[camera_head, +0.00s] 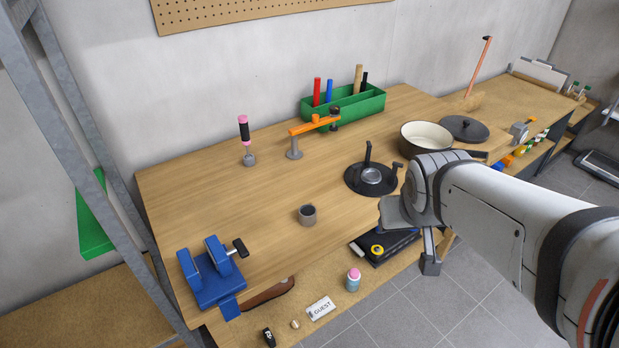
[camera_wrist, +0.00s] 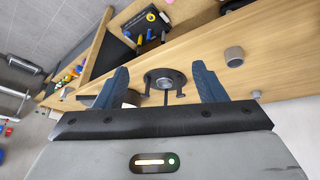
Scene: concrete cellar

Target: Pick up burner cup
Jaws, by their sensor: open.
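The burner cup (camera_head: 371,175), a small silvery round piece, sits in the middle of a black round burner base with upright black arms on the wooden bench. In the wrist view the burner cup (camera_wrist: 165,83) shows between my blue fingers, beyond their tips. My gripper (camera_wrist: 160,74) is open and empty, with its fingers wide apart on either side of the burner. In the head view my arm comes in from the right and its end is beside the burner's near right side.
A grey cup (camera_head: 307,215) stands left of the burner. A cream pot (camera_head: 425,138) stands close behind my arm. An orange-armed stand (camera_head: 295,148), a green tool box (camera_head: 345,107) and a blue vise (camera_head: 212,276) are also on the bench. Bare bench lies between the grey cup and the burner.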

